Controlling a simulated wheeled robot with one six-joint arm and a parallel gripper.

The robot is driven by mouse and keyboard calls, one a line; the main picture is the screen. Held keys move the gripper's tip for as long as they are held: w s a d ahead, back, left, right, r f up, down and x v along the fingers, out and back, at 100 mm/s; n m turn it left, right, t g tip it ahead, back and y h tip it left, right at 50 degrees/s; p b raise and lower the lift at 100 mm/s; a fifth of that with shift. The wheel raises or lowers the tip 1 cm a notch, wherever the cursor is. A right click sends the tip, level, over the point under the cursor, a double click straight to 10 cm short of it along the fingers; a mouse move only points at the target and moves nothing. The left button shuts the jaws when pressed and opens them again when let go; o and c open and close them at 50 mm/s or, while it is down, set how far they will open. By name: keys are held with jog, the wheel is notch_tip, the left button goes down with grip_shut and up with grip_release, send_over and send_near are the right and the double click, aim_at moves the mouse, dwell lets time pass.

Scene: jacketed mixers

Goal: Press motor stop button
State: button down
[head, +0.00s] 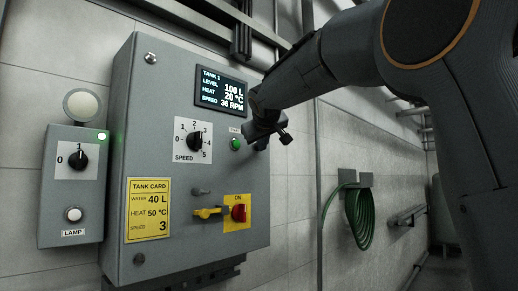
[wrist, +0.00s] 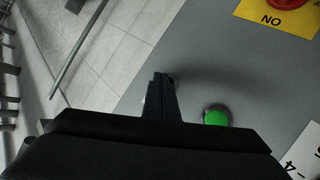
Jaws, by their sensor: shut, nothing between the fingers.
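The grey control box (head: 150,115) on the wall carries a round green button (head: 236,144), with a small label above it too small to read. My gripper (head: 260,142) is shut and empty, at the box's right side just right of the green button. In the wrist view my shut fingers (wrist: 164,82) point at the grey panel, left of the green button (wrist: 215,116). A sliver of a pale round rim shows beside the fingers, largely hidden by them. No button clearly marked as motor stop is visible. I cannot tell whether the fingers touch anything.
The display (head: 222,91) reads 100 L, 20 °C and 36 RPM. Below are a speed knob (head: 195,140), a red switch (head: 239,213) marked ON and a yellow tank card (head: 148,210). A lamp box (head: 70,187) stands left; a green hose (head: 362,218) hangs right.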

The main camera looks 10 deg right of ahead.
jog(key=shift+s+d, duration=0.55)
jog(key=shift+s, duration=0.15)
jog(key=shift+s+d, duration=0.75)
jog(key=shift+s, duration=0.3)
jog(key=shift+s+d, duration=0.7)
jog(key=shift+s, duration=0.3)
